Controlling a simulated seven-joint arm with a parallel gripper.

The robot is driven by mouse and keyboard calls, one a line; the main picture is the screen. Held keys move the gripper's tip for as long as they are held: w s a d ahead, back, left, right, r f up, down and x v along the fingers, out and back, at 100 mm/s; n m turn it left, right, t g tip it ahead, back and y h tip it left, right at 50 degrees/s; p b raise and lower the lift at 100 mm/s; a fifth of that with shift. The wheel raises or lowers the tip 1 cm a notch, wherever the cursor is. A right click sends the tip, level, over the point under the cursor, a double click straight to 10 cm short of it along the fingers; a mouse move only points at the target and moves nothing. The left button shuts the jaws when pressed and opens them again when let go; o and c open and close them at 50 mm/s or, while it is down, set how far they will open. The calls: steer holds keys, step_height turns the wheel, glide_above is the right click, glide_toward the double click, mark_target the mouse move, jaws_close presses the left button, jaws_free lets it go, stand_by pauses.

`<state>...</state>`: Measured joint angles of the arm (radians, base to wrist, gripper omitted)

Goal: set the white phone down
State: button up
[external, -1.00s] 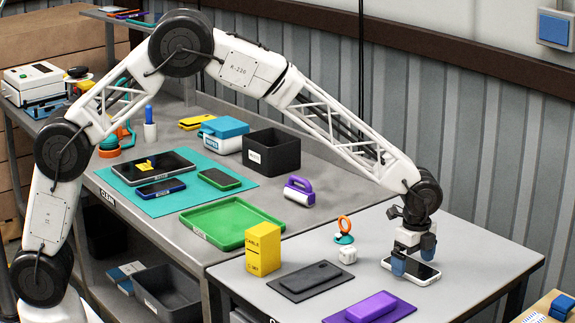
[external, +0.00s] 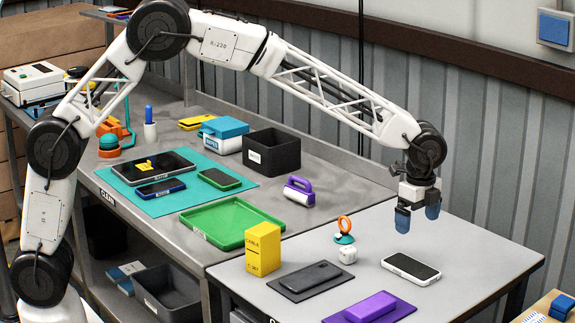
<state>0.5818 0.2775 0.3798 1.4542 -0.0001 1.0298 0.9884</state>
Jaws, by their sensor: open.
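The white phone (external: 411,268) lies flat, dark screen up, on the light grey table (external: 460,300) at the right. My gripper (external: 417,217) hangs above it with blue fingertips pointing down. The gripper is open and empty, with a clear gap between it and the phone.
Left of the phone are a dark phone on a dark mat (external: 282,291), a purple block (external: 371,306), a yellow carton (external: 263,248), a white cube (external: 347,254) and an orange-ringed teal item (external: 344,230). A green tray (external: 232,222) sits on the adjoining bench. The table right of the phone is clear.

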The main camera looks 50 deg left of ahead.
stand_by(0.7)
steer(key=s+a+r+n, duration=0.3)
steer(key=s+a+r, duration=0.2)
steer(key=a, duration=0.5)
steer(key=s+a+r+n+t, duration=0.15)
steer(key=s+a+r, duration=0.35)
steer(key=a, duration=0.5)
steer(key=s+a+r+n, duration=0.4)
steer(key=s+a+r, duration=0.15)
steer(key=a, duration=0.45)
steer(key=s+a+f+n, duration=0.1)
steer(key=s+a+n, duration=0.2)
steer(key=s+a, duration=0.3)
steer(key=s+a+f+n, duration=0.2)
steer(key=s+a, duration=0.4)
steer(key=s, duration=0.8)
steer(key=s+a+f+n+t, duration=0.1)
steer(key=s+a+n, duration=0.3)
steer(key=s+a, duration=0.3)
steer(key=s, duration=0.3)
steer(key=shift+f, duration=0.3)
